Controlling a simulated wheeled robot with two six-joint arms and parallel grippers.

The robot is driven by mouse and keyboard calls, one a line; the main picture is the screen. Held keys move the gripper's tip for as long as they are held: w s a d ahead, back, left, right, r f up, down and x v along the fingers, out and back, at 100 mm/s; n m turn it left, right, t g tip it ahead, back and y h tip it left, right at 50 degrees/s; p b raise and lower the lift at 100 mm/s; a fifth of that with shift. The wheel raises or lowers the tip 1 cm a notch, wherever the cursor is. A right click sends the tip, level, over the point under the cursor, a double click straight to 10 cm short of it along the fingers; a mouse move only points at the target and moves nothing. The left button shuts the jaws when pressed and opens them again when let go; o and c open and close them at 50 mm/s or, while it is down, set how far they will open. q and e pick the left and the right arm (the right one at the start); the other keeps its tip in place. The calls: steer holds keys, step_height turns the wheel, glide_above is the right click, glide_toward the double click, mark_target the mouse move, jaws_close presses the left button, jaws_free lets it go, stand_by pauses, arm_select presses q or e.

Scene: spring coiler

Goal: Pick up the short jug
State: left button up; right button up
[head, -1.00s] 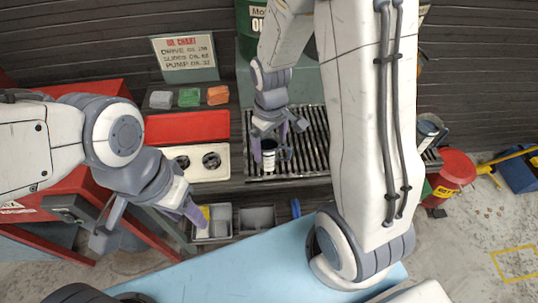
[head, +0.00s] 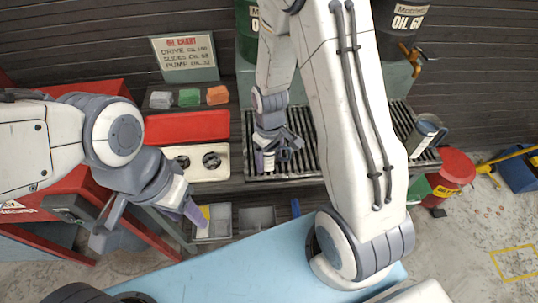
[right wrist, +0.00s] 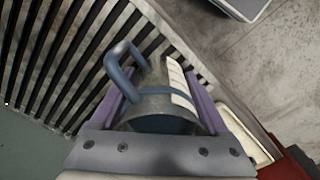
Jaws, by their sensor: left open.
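A short blue-grey jug with a pale label (head: 268,162) stands on the slatted grate, mostly hidden behind my right gripper (head: 277,153). In the right wrist view the jug (right wrist: 157,108) sits between the two purple fingers, its blue handle pointing up and left. The fingers lie close along both sides; I cannot tell whether they press on it. A second, larger-looking jug (head: 424,137) stands at the grate's right end. My left gripper (head: 150,227) is open and empty, in front of the red cabinet, away from both jugs.
Grey bins (head: 257,218) sit below. Oil drums (head: 398,22) stand behind, one with a tap.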

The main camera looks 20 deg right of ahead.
steer(key=shift+c, duration=1.4)
steer(key=shift+r, duration=0.1)
